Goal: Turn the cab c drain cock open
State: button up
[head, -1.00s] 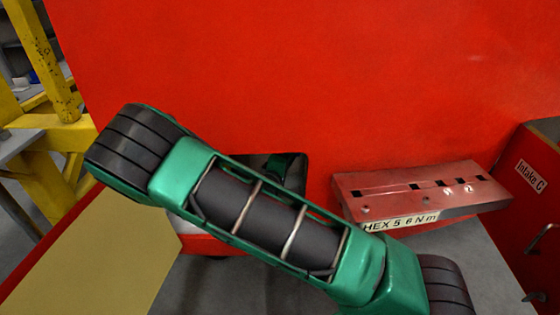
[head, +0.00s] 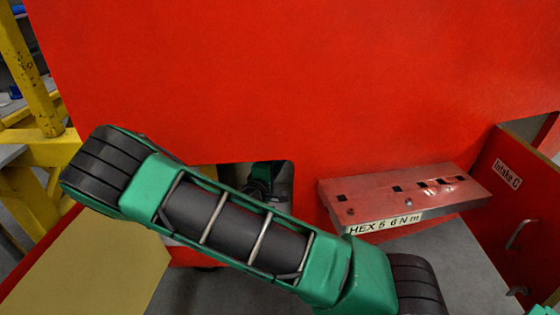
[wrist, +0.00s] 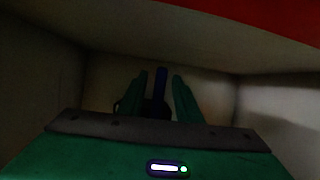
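In the wrist view, a dark blue lever-like handle (wrist: 161,82) stands upright in a dim recess, with a dark round part at its foot. It appears to be the drain cock; no label is readable there. My gripper (wrist: 160,90) has its two green fingers on either side of this handle. The fingers look apart, with narrow dark gaps between them and the handle, though the poor light hides any contact. In the head view, my green and black arm crosses the front of the opening (head: 283,182) in the red panel, and the handle is hidden.
The recess has pale walls (wrist: 270,100) close on both sides. In the head view, a red bracket (head: 400,195) marked "HEX 5 6 N m" sits right of the opening. A red panel labelled "Intake C" (head: 507,174) is at the far right. Yellow framework (head: 45,110) stands left.

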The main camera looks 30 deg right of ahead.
jog(key=shift+a, duration=0.1)
jog(key=v, duration=1)
jog(key=shift+s+a, duration=0.2)
jog(key=shift+f, duration=0.1)
